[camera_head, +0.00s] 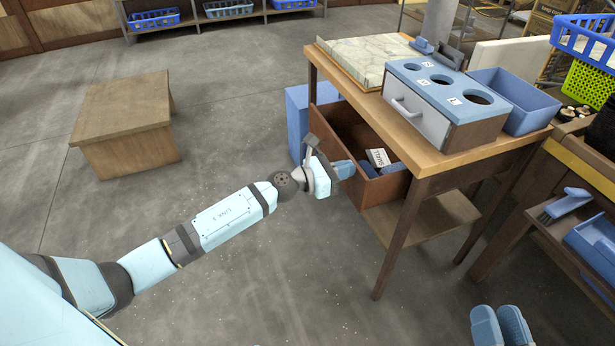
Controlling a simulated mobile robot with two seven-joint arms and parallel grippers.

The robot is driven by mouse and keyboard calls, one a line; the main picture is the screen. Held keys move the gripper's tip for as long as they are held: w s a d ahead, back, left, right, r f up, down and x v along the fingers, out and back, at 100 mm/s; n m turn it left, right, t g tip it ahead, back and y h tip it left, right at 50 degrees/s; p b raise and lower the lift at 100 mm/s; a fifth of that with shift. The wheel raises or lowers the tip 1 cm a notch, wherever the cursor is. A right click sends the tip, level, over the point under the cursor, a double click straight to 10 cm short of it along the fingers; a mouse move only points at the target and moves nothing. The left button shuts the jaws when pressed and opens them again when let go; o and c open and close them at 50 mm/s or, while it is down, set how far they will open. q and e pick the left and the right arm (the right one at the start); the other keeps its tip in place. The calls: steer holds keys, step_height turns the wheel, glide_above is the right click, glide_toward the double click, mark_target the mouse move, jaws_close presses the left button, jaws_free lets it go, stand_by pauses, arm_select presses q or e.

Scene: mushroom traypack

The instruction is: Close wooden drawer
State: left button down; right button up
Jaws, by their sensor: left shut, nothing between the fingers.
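The brown wooden drawer (386,190) sticks out open from the left side of the wooden table (455,163). A white card marked SMALL (378,157) and blue items lie inside it. My left gripper (344,169) is shut and empty at the drawer's outer end, near its front panel. It hides part of that panel, and I cannot tell whether it touches it.
A blue bin (298,117) stands behind the drawer. A low wooden stand (125,107) is at left. The floor between is clear.

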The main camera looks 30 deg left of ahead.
arm_select(q)
steer(key=x, duration=0.8)
steer(key=shift+w+d, duration=0.35)
